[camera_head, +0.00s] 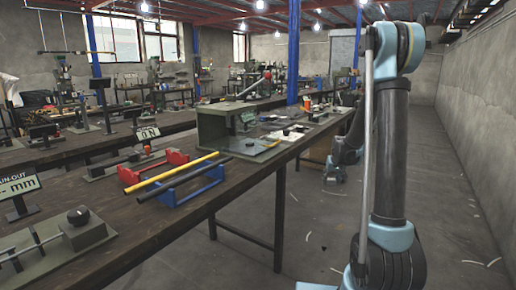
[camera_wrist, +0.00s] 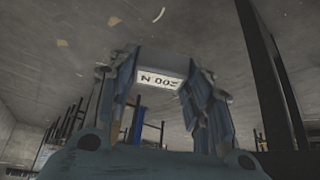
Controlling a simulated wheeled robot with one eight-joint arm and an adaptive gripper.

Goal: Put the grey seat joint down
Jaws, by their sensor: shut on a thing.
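My gripper (camera_wrist: 161,82) fills the middle of the wrist view, its two blue-grey fingers shut on a grey block, the grey seat joint (camera_wrist: 160,62). The joint spans between the fingertips and bears a white plate with dark lettering, upside down, that looks like "200 N". Bare floor shows beyond it. In the head view my arm stands at the right, and its far end with my gripper (camera_head: 334,175) hangs beside the bench's right edge, over the floor. The joint is too small or hidden to make out there.
A long dark workbench (camera_head: 112,222) runs away on the left. It carries a green-grey box (camera_head: 214,130), a red rack (camera_head: 150,172) and a blue rack (camera_head: 185,188) with yellow and black bars. The floor (camera_head: 305,225) right of the bench is mostly clear.

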